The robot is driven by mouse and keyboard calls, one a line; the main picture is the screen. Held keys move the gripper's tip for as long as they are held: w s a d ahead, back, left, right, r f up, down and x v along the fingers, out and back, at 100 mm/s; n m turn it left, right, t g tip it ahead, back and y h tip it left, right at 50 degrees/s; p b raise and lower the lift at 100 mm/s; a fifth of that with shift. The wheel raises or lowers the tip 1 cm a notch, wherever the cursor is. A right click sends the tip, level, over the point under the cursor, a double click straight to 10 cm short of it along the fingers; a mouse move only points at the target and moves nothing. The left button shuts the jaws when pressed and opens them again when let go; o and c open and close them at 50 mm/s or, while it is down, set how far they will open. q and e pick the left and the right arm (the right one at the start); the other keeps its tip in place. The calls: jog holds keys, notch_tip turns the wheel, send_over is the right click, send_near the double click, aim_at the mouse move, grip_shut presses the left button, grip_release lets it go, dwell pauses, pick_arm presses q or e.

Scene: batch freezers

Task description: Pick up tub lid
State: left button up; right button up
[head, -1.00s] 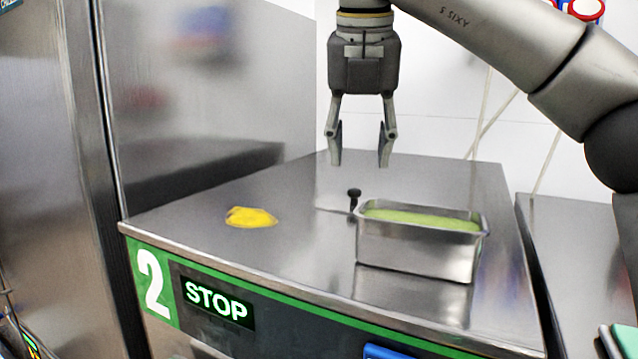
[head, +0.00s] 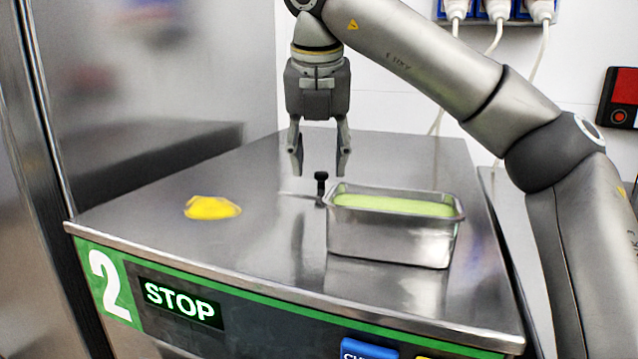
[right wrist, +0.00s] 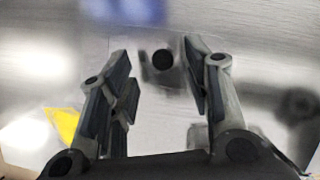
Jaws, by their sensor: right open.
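The tub lid (head: 321,187) lies on the steel machine top, just behind and left of the tub; mostly its upright black knob shows, and its thin plate is hard to make out. My right gripper (head: 320,168) is open, empty and pointing down, with its fingertips just above the knob. In the right wrist view, the round black knob (right wrist: 163,60) lies between the open fingertips (right wrist: 158,62), apart from both. My left gripper is not in view.
A steel tub (head: 390,238) of pale green content stands right of the lid. A yellow cloth-like piece (head: 212,208) lies to the left. The machine top (head: 240,170) is clear between them. A tall steel wall (head: 160,100) borders the left side.

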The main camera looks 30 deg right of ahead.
aim_at(322, 172)
jog(key=shift+w+d+f, duration=0.1)
jog(key=shift+f, duration=0.3)
jog(key=shift+x, duration=1)
jog(key=shift+d, duration=0.15)
jog(key=c, duration=0.4)
grip_shut()
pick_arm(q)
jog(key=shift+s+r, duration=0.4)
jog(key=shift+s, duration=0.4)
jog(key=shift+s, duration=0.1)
